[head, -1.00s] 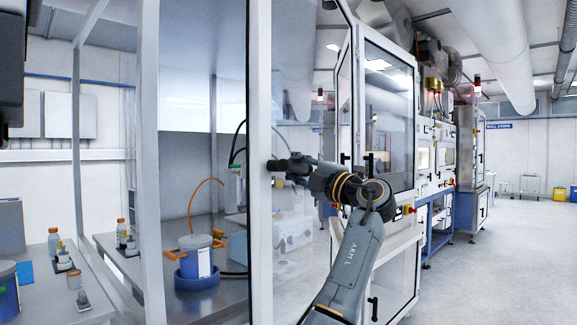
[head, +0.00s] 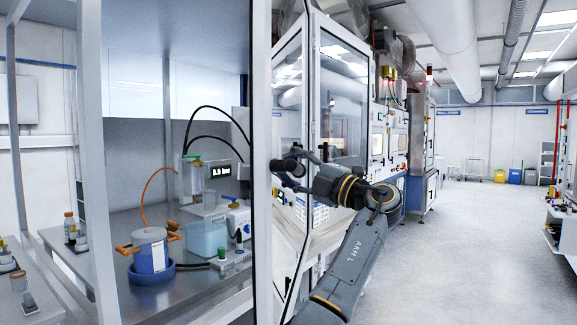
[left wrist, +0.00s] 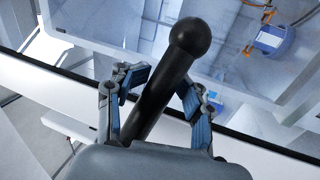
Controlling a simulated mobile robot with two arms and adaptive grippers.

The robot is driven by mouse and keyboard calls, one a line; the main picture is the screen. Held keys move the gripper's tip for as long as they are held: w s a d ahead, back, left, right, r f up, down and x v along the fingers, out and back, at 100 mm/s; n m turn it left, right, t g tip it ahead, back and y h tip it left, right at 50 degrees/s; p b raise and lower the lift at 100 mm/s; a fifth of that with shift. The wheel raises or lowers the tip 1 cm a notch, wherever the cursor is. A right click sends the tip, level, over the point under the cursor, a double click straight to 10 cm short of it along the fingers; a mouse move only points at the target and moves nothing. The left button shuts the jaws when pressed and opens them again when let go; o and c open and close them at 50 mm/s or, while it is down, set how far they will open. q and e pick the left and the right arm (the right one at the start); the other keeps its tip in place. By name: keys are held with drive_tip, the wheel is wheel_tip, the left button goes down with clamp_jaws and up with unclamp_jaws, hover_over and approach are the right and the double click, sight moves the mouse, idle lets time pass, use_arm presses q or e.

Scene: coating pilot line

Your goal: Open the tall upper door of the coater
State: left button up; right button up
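The tall upper door, a white frame (head: 261,120) with a glass pane, stands swung out from the coater and is seen nearly edge-on in the head view. The interior left of it is uncovered. My left gripper (head: 285,168) is at the door's free edge at mid height. In the left wrist view a black bar handle (left wrist: 160,90) with a ball end lies between the fingers of my left gripper (left wrist: 163,88). The finger pads sit close against both sides of it. The door's white frame (left wrist: 50,88) runs diagonally behind. My right gripper is not in view.
A glazed cabinet (head: 343,90) stands behind the door. The floor (head: 470,250) on the right is clear.

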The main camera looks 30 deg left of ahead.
use_arm(q)
drive_tip(key=shift+r, duration=0.15)
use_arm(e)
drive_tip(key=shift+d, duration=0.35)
use_arm(q)
drive_tip(key=v, duration=1.2)
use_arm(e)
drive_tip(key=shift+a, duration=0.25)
